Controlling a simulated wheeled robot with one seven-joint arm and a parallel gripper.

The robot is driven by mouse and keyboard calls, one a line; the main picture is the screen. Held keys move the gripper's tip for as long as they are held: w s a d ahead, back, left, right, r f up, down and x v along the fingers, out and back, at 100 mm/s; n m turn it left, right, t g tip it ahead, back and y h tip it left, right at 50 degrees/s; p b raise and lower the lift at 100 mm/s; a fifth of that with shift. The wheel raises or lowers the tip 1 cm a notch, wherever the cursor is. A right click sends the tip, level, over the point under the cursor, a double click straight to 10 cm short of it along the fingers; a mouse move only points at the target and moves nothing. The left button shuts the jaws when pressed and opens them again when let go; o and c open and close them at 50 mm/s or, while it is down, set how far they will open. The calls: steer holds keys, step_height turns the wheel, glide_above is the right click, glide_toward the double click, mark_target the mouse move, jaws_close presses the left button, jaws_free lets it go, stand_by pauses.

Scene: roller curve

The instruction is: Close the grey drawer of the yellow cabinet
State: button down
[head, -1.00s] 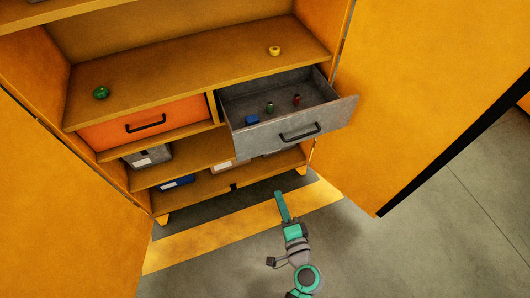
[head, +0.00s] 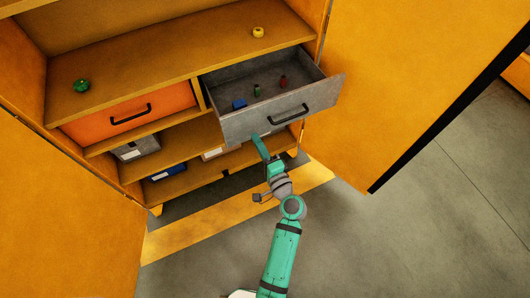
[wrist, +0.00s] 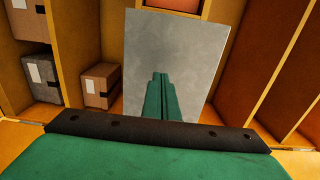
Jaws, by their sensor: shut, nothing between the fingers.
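The grey drawer (head: 322,93) of the yellow cabinet (head: 190,60) is pulled well out, right of the shut orange drawer (head: 128,116). Its front has a black handle (head: 288,114), and a blue block (head: 239,104), a green item (head: 256,90) and a red item (head: 283,82) lie inside. My gripper (head: 257,140) is shut and empty, its tip overlapping the lower left of the drawer front. In the wrist view the shut green fingers (wrist: 160,80) point at a plain grey panel (wrist: 200,50). I cannot tell whether they touch it.
The right cabinet door (head: 400,80) and left door (head: 65,215) stand open. A green item (head: 82,85) and a yellow ring (head: 258,32) sit on the shelf above the drawers. Boxes (head: 136,147) fill lower shelves. The floor (head: 400,240) in front is clear.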

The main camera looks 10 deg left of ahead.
steer(key=shift+x, duration=0.95)
steer(key=shift+w+a, duration=0.2)
steer(key=shift+a, duration=0.35)
steer(key=shift+d, duration=0.15)
steer(key=shift+w, duration=0.1)
